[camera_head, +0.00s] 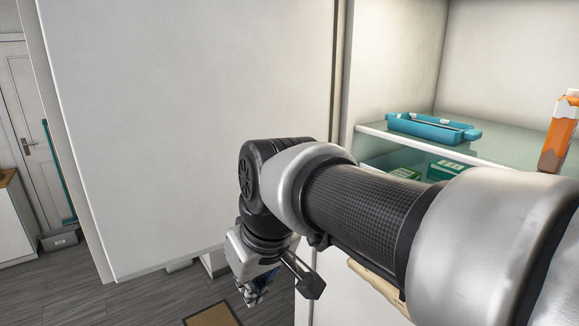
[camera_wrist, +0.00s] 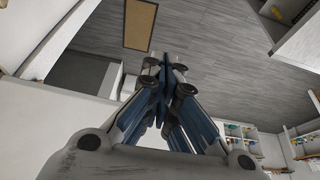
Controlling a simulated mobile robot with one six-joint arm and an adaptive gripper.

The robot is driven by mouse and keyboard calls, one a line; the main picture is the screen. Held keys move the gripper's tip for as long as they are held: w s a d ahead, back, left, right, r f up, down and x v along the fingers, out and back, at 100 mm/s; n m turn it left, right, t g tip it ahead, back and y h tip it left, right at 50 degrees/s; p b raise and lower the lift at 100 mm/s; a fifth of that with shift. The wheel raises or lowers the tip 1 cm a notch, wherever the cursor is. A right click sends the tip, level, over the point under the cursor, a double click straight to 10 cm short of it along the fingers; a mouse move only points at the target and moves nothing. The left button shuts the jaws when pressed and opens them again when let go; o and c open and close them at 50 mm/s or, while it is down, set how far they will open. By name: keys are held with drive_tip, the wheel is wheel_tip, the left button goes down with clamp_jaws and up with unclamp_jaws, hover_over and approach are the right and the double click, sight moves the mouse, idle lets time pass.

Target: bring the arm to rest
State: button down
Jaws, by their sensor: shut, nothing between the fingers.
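My gripper (camera_head: 254,295) hangs at the end of my bent arm in the head view, below the wrist joint and partly cut by the arm links. It is in front of the lower edge of a large white cabinet door. In the wrist view my gripper (camera_wrist: 166,62) fills the middle. Its fingers are together with nothing between them. It holds no object, and the floor lies beyond the fingertips.
An open white cabinet on the right has a glass shelf (camera_head: 377,130) with a blue case (camera_head: 432,128) and an orange-and-white carton (camera_head: 560,130). Green boxes (camera_head: 446,168) sit below. The white door (camera_head: 190,120) stands close behind my arm. A brown mat (camera_head: 214,316) lies on the grey floor.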

drive_tip(key=s+d+f+m+h+b, duration=0.1)
drive_tip(key=s+d+f+m+b, duration=0.2)
drive_tip(key=s+d+f+b, duration=0.5)
drive_tip(key=s+d+f+m+t+h+b, duration=0.1)
drive_tip(key=s+d+f+m+b, duration=0.3)
drive_tip(key=s+d+f+b, duration=0.4)
drive_tip(key=d+f, duration=0.6)
drive_tip(key=f, duration=0.4)
drive_tip(key=shift+f+m+h, duration=0.3)
drive_tip(key=shift+h, duration=0.1)
drive_tip(key=shift+a, duration=0.15)
